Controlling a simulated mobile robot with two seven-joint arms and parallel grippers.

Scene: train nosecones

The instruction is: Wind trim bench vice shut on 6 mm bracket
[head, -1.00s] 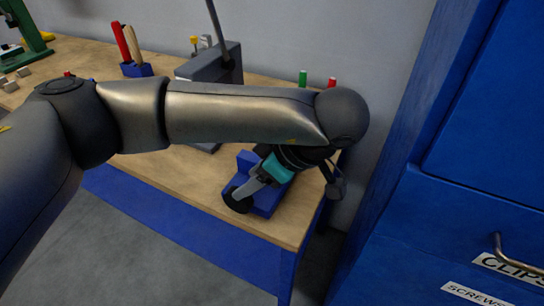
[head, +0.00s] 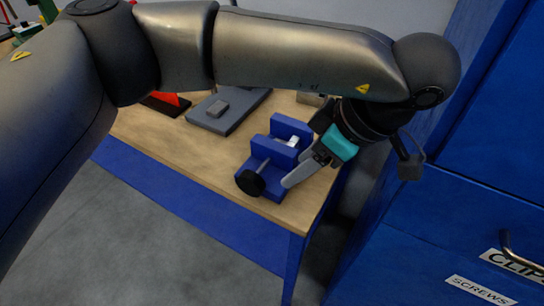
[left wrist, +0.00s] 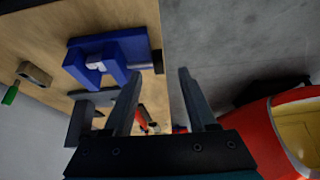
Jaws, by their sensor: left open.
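The blue bench vice (head: 274,151) stands on the workbench near its right front corner. Its black winding handle (head: 250,182) is at the front. A small whitish bracket (head: 293,141) sits between the jaws; I cannot tell whether both jaws touch it. My left gripper (head: 287,184) is just right of the handle, fingers pointing down-left, and looks empty. In the left wrist view, the open gripper (left wrist: 160,73) has nothing between its fingers. The vice (left wrist: 108,56) is left of them there, with the bracket (left wrist: 96,66) pale in its gap. My right gripper is out of view.
The wooden bench top (head: 190,146) has bare room left of the vice. A grey plate (head: 228,110) and a red item (head: 168,100) lie farther back. The blue drawer cabinet (head: 450,215) stands close on the right. The wrist view shows a red-rimmed object (left wrist: 285,125) at right.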

